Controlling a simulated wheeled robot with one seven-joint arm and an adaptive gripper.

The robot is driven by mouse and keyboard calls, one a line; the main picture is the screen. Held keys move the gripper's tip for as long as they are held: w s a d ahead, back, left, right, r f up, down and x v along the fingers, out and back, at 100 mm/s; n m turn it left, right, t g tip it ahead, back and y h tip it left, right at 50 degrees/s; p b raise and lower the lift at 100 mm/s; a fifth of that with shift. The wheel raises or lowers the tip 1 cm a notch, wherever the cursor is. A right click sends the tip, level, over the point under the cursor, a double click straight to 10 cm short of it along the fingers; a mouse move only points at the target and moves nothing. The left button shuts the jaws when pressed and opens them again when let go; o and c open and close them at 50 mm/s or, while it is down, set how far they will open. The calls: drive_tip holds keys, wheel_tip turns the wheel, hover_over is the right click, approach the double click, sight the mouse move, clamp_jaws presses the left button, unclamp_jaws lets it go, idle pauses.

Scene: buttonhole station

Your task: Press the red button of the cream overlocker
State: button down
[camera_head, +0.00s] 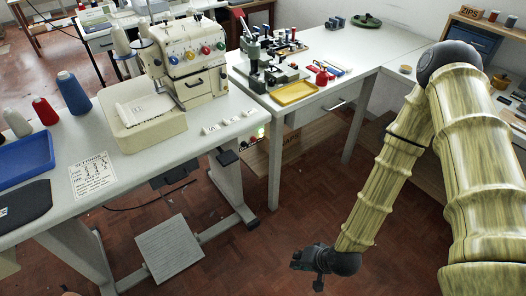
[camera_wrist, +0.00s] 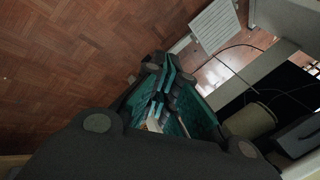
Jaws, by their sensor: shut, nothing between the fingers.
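The cream overlocker (camera_head: 180,80) stands on the white table at the left in the head view, with several coloured round knobs on its front. My gripper (camera_head: 300,260) hangs low over the floor, well right of and below the overlocker, touching nothing. In the wrist view my gripper (camera_wrist: 167,72) is shut and empty. The overlocker's red knob does not show in the wrist view.
Thread cones (camera_head: 73,93) and a blue tray (camera_head: 22,160) are left of the overlocker. A second white table (camera_head: 350,58) behind carries a yellow tray (camera_head: 295,93) and small machines. A foot pedal (camera_head: 168,248) is on the floor; the floor around my gripper is open.

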sight(254, 139)
drive_tip(key=w+a+r+m+t+y+b, duration=0.2)
drive_tip(key=w+t+b, duration=0.1)
drive_tip(key=w, duration=0.5)
drive_tip(key=w+a+r+m+t+y+b, duration=0.1)
drive_tip(key=w+a+r+t+y+b, duration=0.15)
drive_tip(key=w, duration=0.55)
drive_tip(key=w+d+r+m+t+y+b, duration=0.2)
drive_tip(key=w+r+m+t+b, duration=0.1)
drive_tip(key=w+r, duration=0.8)
drive_tip(key=shift+d+r+t+b, duration=0.25)
drive_tip(key=shift+r+t+b, duration=0.2)
drive_tip(key=shift+t+b, duration=0.45)
drive_tip(key=shift+w, duration=0.15)
drive_tip(key=b+x, duration=0.1)
drive_tip(key=x, duration=1.3)
drive_tip(key=shift+a+f, duration=0.1)
drive_tip(key=shift+a, duration=0.05)
